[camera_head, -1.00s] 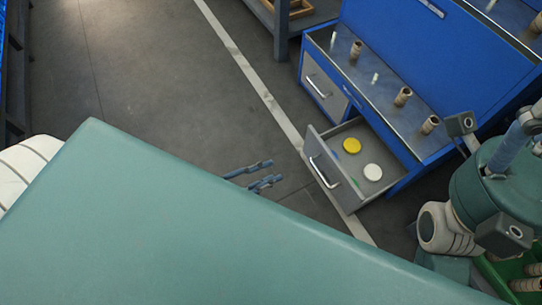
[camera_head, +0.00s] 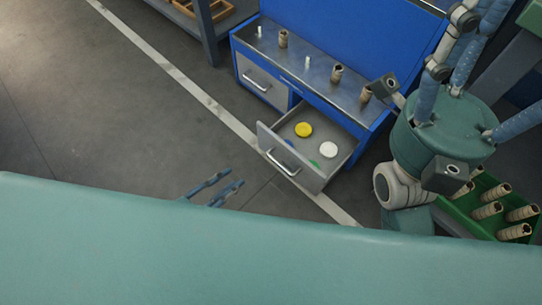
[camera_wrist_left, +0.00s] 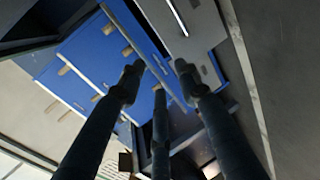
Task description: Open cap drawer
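The grey drawer (camera_head: 265,143) with several caps stands pulled out from the blue cabinet (camera_head: 340,40) in the head view. A yellow cap (camera_head: 303,129) and a white cap (camera_head: 328,149) lie in it, with green and blue pieces partly hidden. Its bright bar handle (camera_head: 283,164) is on the front. My left gripper (camera_head: 228,181) is left of the handle, apart from it. Its fingers are spread and empty, as the left wrist view (camera_wrist_left: 160,72) also shows. A grey panel with a bright handle (camera_wrist_left: 178,17) shows there; I cannot tell which drawer. My right gripper is not visible.
A second grey drawer (camera_head: 262,80) beside the open one is shut. Brown rollers (camera_head: 337,73) stand on the cabinet's metal ledge. A green tray (camera_head: 467,212) with several rollers is at the right. The floor (camera_head: 120,110) left of the drawer is clear.

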